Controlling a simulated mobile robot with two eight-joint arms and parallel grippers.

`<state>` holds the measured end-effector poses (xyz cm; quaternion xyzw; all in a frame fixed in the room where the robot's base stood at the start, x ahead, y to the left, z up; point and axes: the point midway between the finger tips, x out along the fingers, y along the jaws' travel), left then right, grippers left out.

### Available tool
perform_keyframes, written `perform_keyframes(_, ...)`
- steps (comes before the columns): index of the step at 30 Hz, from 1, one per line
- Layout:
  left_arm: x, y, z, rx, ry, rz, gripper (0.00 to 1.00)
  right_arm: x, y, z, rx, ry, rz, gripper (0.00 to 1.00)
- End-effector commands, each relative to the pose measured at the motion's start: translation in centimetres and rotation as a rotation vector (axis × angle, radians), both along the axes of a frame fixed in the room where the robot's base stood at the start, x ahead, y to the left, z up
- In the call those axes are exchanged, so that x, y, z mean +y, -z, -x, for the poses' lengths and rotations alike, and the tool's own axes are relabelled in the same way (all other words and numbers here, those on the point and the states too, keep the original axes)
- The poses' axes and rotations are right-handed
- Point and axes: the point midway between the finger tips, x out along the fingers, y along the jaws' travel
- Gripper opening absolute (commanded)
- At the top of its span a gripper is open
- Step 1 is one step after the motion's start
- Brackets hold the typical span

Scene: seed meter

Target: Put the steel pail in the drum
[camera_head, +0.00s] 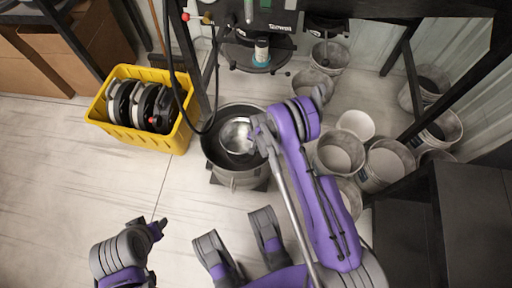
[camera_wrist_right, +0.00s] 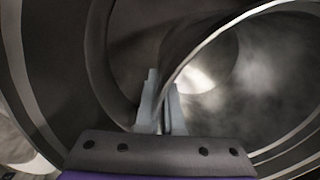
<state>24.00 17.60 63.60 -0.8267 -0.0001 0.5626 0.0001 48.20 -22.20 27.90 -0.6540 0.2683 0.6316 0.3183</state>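The steel pail (camera_head: 236,136) is a shiny round vessel inside the mouth of the dark drum (camera_head: 212,158); how deep it sits is hard to tell. In the right wrist view the pail's bright rim (camera_wrist_right: 222,33) curves down between the fingers of my right gripper (camera_wrist_right: 162,112). The dark drum wall (camera_wrist_right: 95,60) surrounds it. My right gripper (camera_head: 259,137) is shut on the pail's rim at the drum's right side. My left gripper (camera_head: 158,228) is over the floor at the lower left, away from the drum; its finger gap is unclear.
A yellow crate (camera_head: 178,140) with dark reels stands left of the drum. Several pale buckets (camera_head: 340,153) stand to the right. A black machine (camera_head: 262,50) with a hanging cable is behind the drum. Open floor (camera_head: 60,180) lies at the left.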

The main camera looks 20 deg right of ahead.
Motion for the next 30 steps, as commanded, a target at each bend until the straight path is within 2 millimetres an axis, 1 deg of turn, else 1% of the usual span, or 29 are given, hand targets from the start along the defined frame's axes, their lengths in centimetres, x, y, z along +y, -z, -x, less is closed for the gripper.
perform_keyframes(5, 0.0, 0.0, 0.0, 0.000, 0.000, 0.000, 0.50, 0.0, -0.1, 0.0, 0.000, 0.000, 0.000, 0.00)
perform_keyframes(9, 0.0, 0.0, 0.0, 0.000, 0.000, 0.000, 0.50, 0.0, 0.3, 0.0, 0.000, 0.000, 0.000, 0.00)
perform_keyframes(10, 0.0, 0.0, 0.0, 0.000, 0.000, 0.000, 0.50, 0.0, 0.3, 0.0, 0.000, 0.000, 0.000, 0.08)
perform_keyframes(12, 0.0, 0.0, 0.0, 0.000, 0.000, 0.000, 0.50, 0.0, 0.3, 0.0, 0.000, 0.000, 0.000, 0.21)
perform_keyframes(14, 0.0, 0.0, 0.0, 0.000, 0.000, 0.000, 0.50, 0.0, 0.3, 0.0, 0.000, 0.000, 0.000, 0.32)
perform_keyframes(15, 0.0, 0.0, 0.0, 0.000, 0.000, 0.000, 0.50, 0.0, 0.2, 0.0, 0.000, 0.000, 0.000, 0.35)
perform_keyframes(22, 0.0, 0.0, 0.0, 0.000, 0.000, 0.000, 0.50, 0.0, 0.2, 0.0, 0.000, 0.000, 0.000, 0.35)
perform_keyframes(25, 0.0, 0.0, 0.0, 0.000, 0.000, 0.000, 0.50, 0.0, -0.1, 0.0, 0.000, 0.000, 0.000, 0.35)
perform_keyframes(28, 0.0, -0.2, 0.1, 0.001, 0.000, 0.000, 0.50, -0.1, -1.3, 0.1, 0.000, 0.000, 0.000, 0.35)
perform_keyframes(30, 0.0, -0.5, 0.1, 0.001, 0.000, 0.000, 0.50, -0.1, -2.6, 0.2, 0.000, 0.000, 0.000, 0.35)
